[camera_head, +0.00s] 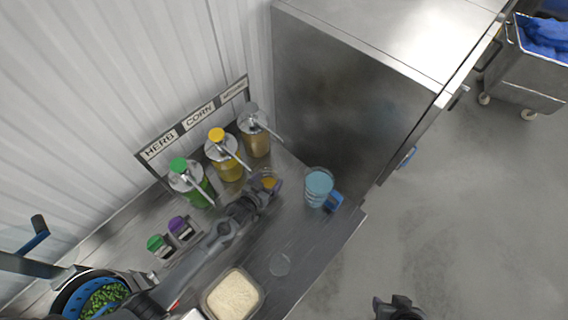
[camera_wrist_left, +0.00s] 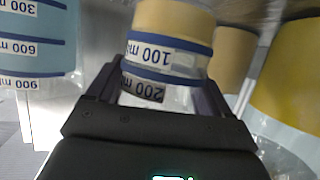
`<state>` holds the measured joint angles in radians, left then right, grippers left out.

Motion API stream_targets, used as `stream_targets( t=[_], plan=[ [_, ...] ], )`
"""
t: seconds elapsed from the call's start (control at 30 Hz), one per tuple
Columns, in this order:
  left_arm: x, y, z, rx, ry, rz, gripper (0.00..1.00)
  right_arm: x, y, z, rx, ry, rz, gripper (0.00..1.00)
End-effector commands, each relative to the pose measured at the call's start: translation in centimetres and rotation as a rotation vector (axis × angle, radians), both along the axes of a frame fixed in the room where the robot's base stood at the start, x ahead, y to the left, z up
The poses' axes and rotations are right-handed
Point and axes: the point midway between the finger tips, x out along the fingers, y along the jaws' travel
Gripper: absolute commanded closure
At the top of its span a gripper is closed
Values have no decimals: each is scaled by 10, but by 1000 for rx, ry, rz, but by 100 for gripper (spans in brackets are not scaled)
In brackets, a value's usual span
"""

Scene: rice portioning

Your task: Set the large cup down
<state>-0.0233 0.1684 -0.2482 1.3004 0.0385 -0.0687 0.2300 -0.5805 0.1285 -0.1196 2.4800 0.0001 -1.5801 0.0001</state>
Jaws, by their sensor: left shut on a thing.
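The large cup (camera_head: 319,186), with light blue liquid and a blue handle, stands upright near the right end of the steel counter, with no gripper on it. It also shows at the left of the left wrist view (camera_wrist_left: 38,50), with 300, 600 and 900 ml marks. My left gripper (camera_head: 268,184) is shut on a small clear measuring cup (camera_wrist_left: 165,55) with 100 and 200 ml marks and yellowish contents. This is left of the large cup, in front of the dispensers. My right gripper (camera_head: 398,308) is at the bottom edge over the floor; its jaws are unclear.
Herb (camera_head: 190,182), corn (camera_head: 228,160) and brown (camera_head: 255,135) pump bottles stand along the wall. A rice tub (camera_head: 233,297) and a clear round item (camera_head: 279,264) are at the front. A steel cabinet (camera_head: 345,105) stands behind. A pan of peas (camera_head: 66,300) is lower left.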

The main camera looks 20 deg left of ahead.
Motion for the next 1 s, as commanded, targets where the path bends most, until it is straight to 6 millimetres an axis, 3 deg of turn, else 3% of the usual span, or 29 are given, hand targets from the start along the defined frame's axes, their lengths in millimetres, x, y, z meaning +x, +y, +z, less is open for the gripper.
stream_targets(
  t=[0.03,0.2,0.4,0.87,1.0],
  plan=[
    [15,-2,-7,-1,-6,0,58,0,0,-17,0,1,0,57],
    [57,-8,-7,0,-6,0,58,0,0,-45,1,2,-2,57],
    [91,-14,-4,0,-3,-1,58,0,1,-68,6,2,-4,57],
    [116,-18,-2,0,-2,0,58,0,3,-85,12,-1,-8,57],
    [116,-18,-20,1,1,0,58,1,3,-101,12,-2,-7,57]
  ],
)
